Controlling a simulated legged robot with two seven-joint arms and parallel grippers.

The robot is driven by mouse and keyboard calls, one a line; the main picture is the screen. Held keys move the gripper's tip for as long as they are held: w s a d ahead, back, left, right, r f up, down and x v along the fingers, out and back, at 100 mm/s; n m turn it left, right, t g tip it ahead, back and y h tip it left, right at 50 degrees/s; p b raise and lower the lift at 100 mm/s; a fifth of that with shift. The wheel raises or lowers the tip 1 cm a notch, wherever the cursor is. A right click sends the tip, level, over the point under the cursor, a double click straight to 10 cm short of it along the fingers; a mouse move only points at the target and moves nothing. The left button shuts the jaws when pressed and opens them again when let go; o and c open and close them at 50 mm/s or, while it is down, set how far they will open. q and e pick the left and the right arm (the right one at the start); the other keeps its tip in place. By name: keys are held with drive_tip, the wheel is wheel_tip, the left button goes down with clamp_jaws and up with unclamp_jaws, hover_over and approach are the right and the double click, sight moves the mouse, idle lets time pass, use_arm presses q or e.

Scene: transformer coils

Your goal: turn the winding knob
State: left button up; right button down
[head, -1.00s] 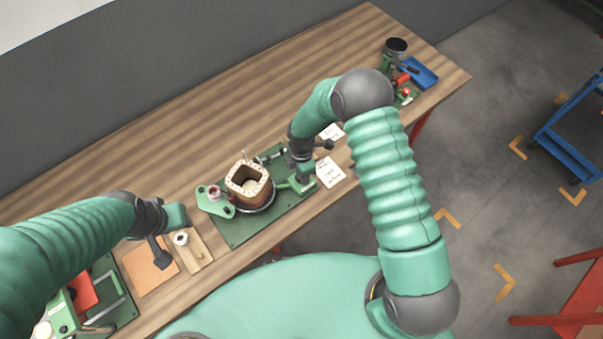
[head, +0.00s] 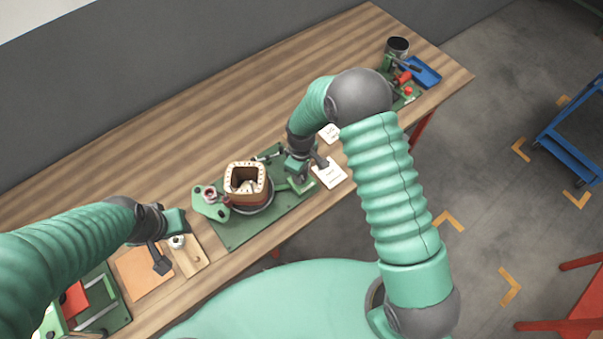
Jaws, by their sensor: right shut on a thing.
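The winding machine sits on a green base plate (head: 232,238) in the middle of the bench. It carries a square, hollow coil former (head: 246,178) with a pale rim and reddish-brown sides, on a round turntable. My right gripper (head: 299,178) is at the right end of this machine, beside a green bracket (head: 300,187). It is shut on a small part there, taken to be the winding knob, which the gripper hides. My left gripper (head: 172,232) hangs over a small wooden board with a white spool (head: 177,242); its finger opening is not clear.
A green bracket with a red-and-white part (head: 210,200) stands left of the former. White cards (head: 329,173) lie right of the machine. A tan mat (head: 140,272) and another green fixture are at the lower left. A blue tray (head: 424,72) and dark cup (head: 397,46) stand far right.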

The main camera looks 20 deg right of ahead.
drive_tip(key=m, duration=0.3)
drive_tip(key=m+b, duration=0.1)
drive_tip(key=shift+w+r+m, duration=0.1)
drive_tip(key=shift+w+m, duration=0.15)
drive_tip(key=shift+m, duration=0.05)
drive_tip(key=m, duration=0.3)
drive_tip(key=shift+m, duration=0.3)
drive_tip(key=shift+s, duration=0.1)
idle(0.8)
drive_tip(key=c, duration=0.9)
unclamp_jaws()
wheel_tip(320, 180, up, 17)
drive_tip(key=shift+f+b, duration=0.2)
drive_tip(key=shift+b, duration=1)
